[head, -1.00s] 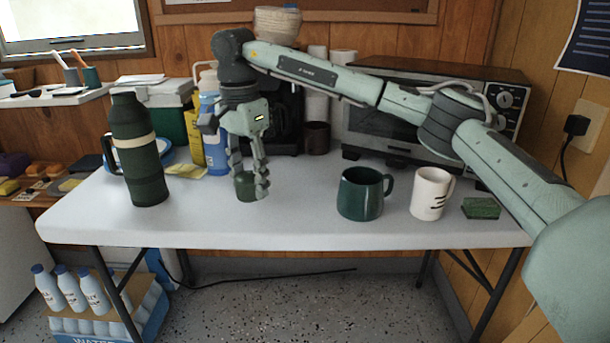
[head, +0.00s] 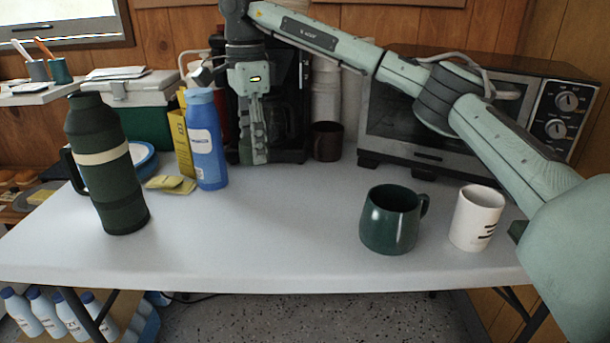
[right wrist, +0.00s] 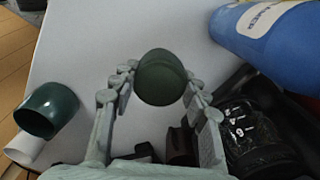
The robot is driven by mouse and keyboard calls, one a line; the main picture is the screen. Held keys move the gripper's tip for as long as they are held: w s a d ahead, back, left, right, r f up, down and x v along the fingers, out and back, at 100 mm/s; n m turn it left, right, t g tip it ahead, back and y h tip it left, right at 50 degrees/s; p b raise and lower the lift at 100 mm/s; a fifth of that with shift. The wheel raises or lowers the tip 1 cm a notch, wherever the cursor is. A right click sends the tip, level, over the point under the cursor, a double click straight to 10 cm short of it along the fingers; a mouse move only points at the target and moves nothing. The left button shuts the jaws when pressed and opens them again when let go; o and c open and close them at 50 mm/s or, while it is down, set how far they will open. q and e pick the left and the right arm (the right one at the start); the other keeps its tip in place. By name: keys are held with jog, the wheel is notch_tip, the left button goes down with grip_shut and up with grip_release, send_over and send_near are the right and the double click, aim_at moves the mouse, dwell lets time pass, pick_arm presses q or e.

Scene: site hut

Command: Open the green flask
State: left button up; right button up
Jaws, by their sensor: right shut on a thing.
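The tall dark green flask (head: 105,170) with a cream band and side handle stands on the left part of the table in the head view. Its narrower top is uppermost; whether its mouth is bare I cannot tell. My right gripper (head: 254,155) is well to the right of the flask, in front of the coffee maker. In the right wrist view its fingers (right wrist: 160,85) are shut on a rounded dark green cap (right wrist: 160,78). In the head view the cap is hidden by the fingers. My left gripper is not in view.
A blue bottle (head: 206,140) and yellow packets (head: 171,184) are between flask and gripper. A green mug (head: 390,222) and white mug (head: 476,220) stand at the right. A toaster oven (head: 450,125) is at the back. The table's front middle is clear.

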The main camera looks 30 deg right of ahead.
send_over(301, 192)
notch_tip(301, 192, down, 6)
jog(key=shift+r, duration=0.25)
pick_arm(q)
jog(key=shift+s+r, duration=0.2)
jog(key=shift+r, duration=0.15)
pick_arm(e)
jog(key=shift+f, duration=2.05)
jog(key=o, duration=1.3)
jog(key=shift+f, duration=0.15)
